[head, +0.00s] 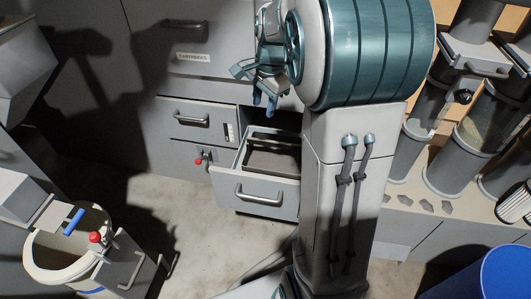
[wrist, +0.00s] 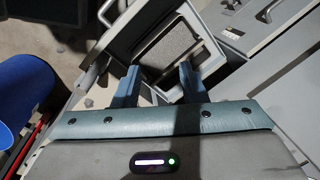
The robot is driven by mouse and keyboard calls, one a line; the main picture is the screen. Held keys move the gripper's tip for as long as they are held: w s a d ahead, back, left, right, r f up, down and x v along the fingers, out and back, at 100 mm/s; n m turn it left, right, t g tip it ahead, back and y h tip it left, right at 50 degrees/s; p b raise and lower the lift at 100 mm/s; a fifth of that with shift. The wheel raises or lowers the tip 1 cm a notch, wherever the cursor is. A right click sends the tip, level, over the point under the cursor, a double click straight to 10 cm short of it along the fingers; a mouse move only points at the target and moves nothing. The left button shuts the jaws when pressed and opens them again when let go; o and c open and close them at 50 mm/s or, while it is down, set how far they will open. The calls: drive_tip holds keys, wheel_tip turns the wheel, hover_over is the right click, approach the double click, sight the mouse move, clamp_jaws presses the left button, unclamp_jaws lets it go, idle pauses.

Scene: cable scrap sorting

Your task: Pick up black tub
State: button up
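An open grey drawer (head: 265,190) stands out from the cabinet in the head view. A dark rectangular shape with a raised rim (head: 272,157) lies inside it. It may be the black tub, but I cannot tell for sure. In the wrist view the drawer (wrist: 122,28) is just beyond my fingertips, with a dark-edged grey area (wrist: 168,47) inside. My gripper (wrist: 158,82) is open, its two blue fingers apart with nothing between them. In the head view my gripper (head: 264,102) points down, above and behind the drawer as pictured.
Closed drawers (head: 197,119) and a red knob (head: 198,161) are left of the open drawer. A white bucket (head: 50,262) stands lower left. Clear cylinders (head: 460,155) and grey scraps are at right. A blue bin (head: 506,273) is lower right. Floor before the drawer is clear.

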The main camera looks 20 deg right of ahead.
sight(276, 146)
drive_tip(key=w+d+f+m+b, duration=0.3)
drive_tip(key=w+f, duration=0.1)
drive_tip(key=f, duration=0.3)
drive_tip(key=w+d+f+m+b, duration=0.3)
drive_tip(key=w+d+f+m, duration=0.1)
drive_tip(key=f, duration=0.2)
drive_tip(key=w+d+f+m+b, duration=0.3)
drive_tip(key=w+d+f, duration=0.1)
drive_tip(key=f, duration=0.3)
drive_tip(key=shift+w+f+g, duration=0.15)
drive_tip(key=shift+f+g, duration=0.15)
drive_tip(key=shift+g, duration=0.1)
drive_tip(key=shift+m, duration=0.3)
drive_tip(key=f+b, duration=0.1)
drive_tip(key=f, duration=0.4)
drive_tip(key=f+b, duration=0.1)
drive_tip(key=f, duration=0.2)
drive_tip(key=shift+w+a+b, duration=0.2)
drive_tip(key=shift+w+b, duration=0.1)
drive_tip(key=shift+w, duration=0.05)
drive_tip(key=shift+a+f+b, duration=0.15)
drive_tip(key=shift+f+b, duration=0.55)
drive_tip(key=shift+f, duration=0.85)
drive_tip(key=shift+a+f+b, duration=0.15)
drive_tip(key=shift+f+b, duration=0.5)
drive_tip(key=shift+f, duration=0.85)
drive_tip(key=shift+r, duration=0.1)
clamp_jaws()
drive_tip(key=shift+w+r, duration=0.1)
